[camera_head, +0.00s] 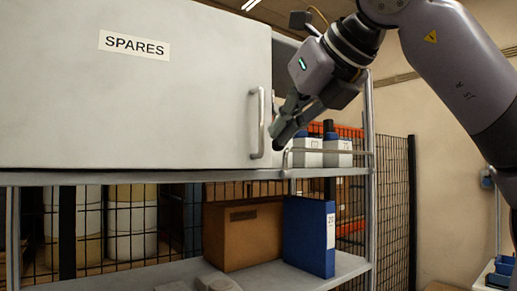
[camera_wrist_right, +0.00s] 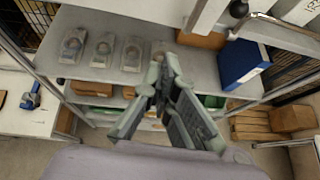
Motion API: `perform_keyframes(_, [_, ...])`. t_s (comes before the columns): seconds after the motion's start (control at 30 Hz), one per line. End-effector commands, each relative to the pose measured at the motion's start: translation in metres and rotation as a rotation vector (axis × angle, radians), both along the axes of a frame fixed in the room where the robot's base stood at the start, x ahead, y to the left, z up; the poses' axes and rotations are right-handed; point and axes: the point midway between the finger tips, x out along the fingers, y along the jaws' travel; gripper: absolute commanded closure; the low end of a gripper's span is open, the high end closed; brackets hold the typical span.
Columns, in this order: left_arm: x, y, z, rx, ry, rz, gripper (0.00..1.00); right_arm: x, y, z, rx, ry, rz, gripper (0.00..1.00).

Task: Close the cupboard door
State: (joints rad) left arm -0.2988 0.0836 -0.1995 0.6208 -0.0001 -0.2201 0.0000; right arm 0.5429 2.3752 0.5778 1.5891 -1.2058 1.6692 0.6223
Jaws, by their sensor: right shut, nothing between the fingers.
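The cupboard door (camera_head: 190,100) is a pale grey panel with a SPARES label (camera_head: 134,45), filling the upper left of the head view. Its upright bar handle (camera_head: 257,122) is near its right edge. A strip of the cupboard shows behind that edge at the top; how far the door stands from its frame is hard to tell. My right gripper (camera_head: 277,132) points down and left just right of the handle; whether it touches the door is unclear. It is shut and empty, also in the wrist view (camera_wrist_right: 165,65). My left gripper is out of view.
White containers (camera_head: 308,150) stand right of the door behind a low rail (camera_head: 330,151). Below are a cardboard box (camera_head: 240,235) and a blue binder (camera_head: 310,235). Several tape reels in clear cases (camera_wrist_right: 102,48) lie on the shelf in the wrist view. A rack post (camera_head: 369,180) stands at right.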

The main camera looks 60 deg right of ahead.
Motion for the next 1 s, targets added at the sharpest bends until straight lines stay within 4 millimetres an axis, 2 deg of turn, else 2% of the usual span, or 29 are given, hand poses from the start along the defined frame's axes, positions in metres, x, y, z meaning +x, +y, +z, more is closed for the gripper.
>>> perform_keyframes(0.17, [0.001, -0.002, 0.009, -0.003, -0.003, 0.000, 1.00, 0.021, -0.010, -0.012, 0.006, 0.004, 0.004, 1.00])
perform_keyframes(0.5, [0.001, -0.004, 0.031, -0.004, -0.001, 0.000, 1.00, 0.078, -0.035, -0.047, 0.010, 0.002, 0.006, 1.00])
perform_keyframes(0.6, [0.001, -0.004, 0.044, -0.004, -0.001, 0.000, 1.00, 0.093, -0.042, -0.043, 0.011, 0.002, 0.004, 1.00])
perform_keyframes(0.8, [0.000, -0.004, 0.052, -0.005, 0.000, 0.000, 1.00, 0.109, -0.049, -0.046, 0.009, 0.000, 0.002, 1.00])
perform_keyframes(1.0, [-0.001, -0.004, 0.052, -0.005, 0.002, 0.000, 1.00, 0.112, -0.050, -0.048, 0.010, -0.001, 0.002, 1.00])
